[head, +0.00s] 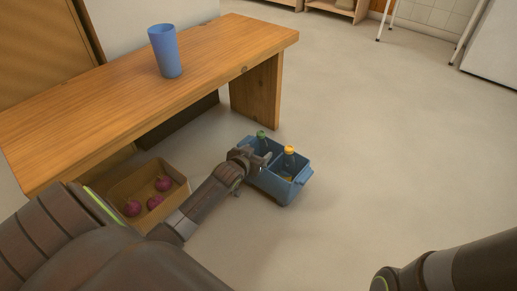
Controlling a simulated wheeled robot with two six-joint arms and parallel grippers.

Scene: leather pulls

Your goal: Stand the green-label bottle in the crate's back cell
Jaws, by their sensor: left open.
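A blue crate (282,192) stands on the floor past the end of the wooden bench. A bottle with a green top (261,136) stands upright in its far-left part. A bottle with a yellow-orange top (289,152) stands in the nearer-right part. The labels are too small or hidden to read, so I cannot tell for sure which bottle has the green label. My left gripper (262,160) is open at the crate's left side, close to the green-topped bottle. I cannot tell whether it touches that bottle. My right arm shows at bottom right; its gripper is out of view.
A wooden bench (120,95) runs along the left, with a blue cup (164,52) on it. A cardboard box (176,197) with several dark red round items stands beneath my left arm. The floor right of the crate is clear.

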